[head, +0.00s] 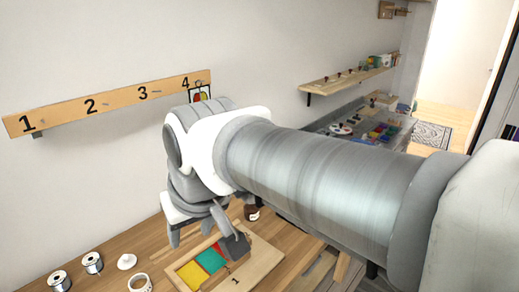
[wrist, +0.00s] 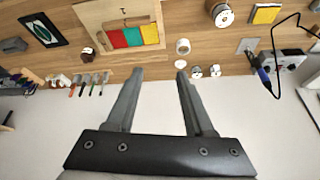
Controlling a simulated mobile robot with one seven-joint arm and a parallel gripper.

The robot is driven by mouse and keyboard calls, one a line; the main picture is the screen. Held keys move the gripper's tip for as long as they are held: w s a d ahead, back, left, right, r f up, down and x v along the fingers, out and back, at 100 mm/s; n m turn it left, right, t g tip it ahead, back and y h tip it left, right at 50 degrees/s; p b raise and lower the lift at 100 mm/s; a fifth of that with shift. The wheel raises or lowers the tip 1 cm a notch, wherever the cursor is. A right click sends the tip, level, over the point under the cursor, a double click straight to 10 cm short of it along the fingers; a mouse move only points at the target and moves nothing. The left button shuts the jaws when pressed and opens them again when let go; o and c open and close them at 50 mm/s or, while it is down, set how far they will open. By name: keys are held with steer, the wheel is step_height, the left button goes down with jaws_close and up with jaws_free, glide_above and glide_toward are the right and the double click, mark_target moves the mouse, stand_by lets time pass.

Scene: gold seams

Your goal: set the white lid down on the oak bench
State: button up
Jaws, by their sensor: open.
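The white lid (head: 126,261), a small disc with a knob, rests on the wooden bench top (head: 112,281) at the lower left of the head view. My arm hides part of the bench there.
Two spools (head: 92,262) and a white cup (head: 140,283) stand close to the lid. A wooden tray (head: 262,262) with coloured tiles lies to the right. A numbered peg rail (head: 120,98) is on the wall. Tools (wrist: 88,82) lie along the bench's wall side.

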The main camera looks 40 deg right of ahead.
steer(key=shift+t, duration=0.3)
steer(key=s, duration=0.1)
steer(key=s+f, duration=0.1)
steer(key=s, duration=0.1)
steer(key=s+f, duration=0.1)
steer(key=shift+s+d+f, duration=0.1)
steer(key=shift+s+d, duration=0.05)
steer(key=shift+d, duration=0.15)
steer(key=shift+a, duration=0.15)
steer(key=shift+c, duration=0.2)
